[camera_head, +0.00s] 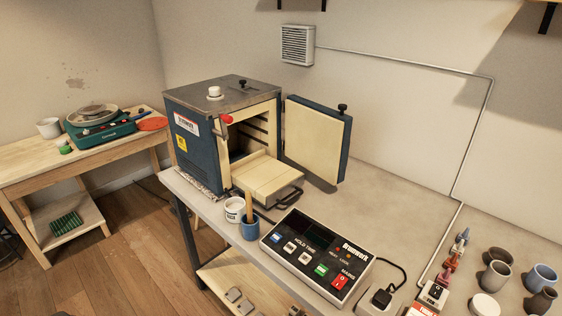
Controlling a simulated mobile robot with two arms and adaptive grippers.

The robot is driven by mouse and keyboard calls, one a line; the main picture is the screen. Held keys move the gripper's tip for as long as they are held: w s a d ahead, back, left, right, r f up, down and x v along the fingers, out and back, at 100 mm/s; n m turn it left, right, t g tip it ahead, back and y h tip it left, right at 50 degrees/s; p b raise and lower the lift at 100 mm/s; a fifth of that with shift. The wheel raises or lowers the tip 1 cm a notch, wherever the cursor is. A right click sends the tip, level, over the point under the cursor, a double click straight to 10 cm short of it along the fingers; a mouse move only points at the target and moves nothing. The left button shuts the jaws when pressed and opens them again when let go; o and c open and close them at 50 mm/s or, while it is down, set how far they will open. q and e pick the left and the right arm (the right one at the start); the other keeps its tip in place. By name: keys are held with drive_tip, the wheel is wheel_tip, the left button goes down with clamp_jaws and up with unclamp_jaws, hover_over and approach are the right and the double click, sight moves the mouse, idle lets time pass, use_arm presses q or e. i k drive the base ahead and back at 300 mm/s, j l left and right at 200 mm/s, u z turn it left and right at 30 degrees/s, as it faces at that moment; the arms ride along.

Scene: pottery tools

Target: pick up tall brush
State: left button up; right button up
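A tall, light wooden handle (248,205), which looks like the tall brush, stands nearly upright in a small blue cup (250,230). The handle's lower end is hidden inside the cup. The cup is near the front edge of the grey table, between a white labelled jar (233,211) and the control box (318,257). Neither of my grippers is in view.
An open kiln (187,139) stands behind the cup, its door (318,142) swung right and a pale slab (265,178) jutting out front. Several cups and bottles stand at the right. A wooden table (27,175) stands at the left. The floor between is clear.

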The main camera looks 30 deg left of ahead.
sight(251, 220)
drive_tip(key=u, duration=1.15)
drive_tip(key=k+j, duration=0.05)
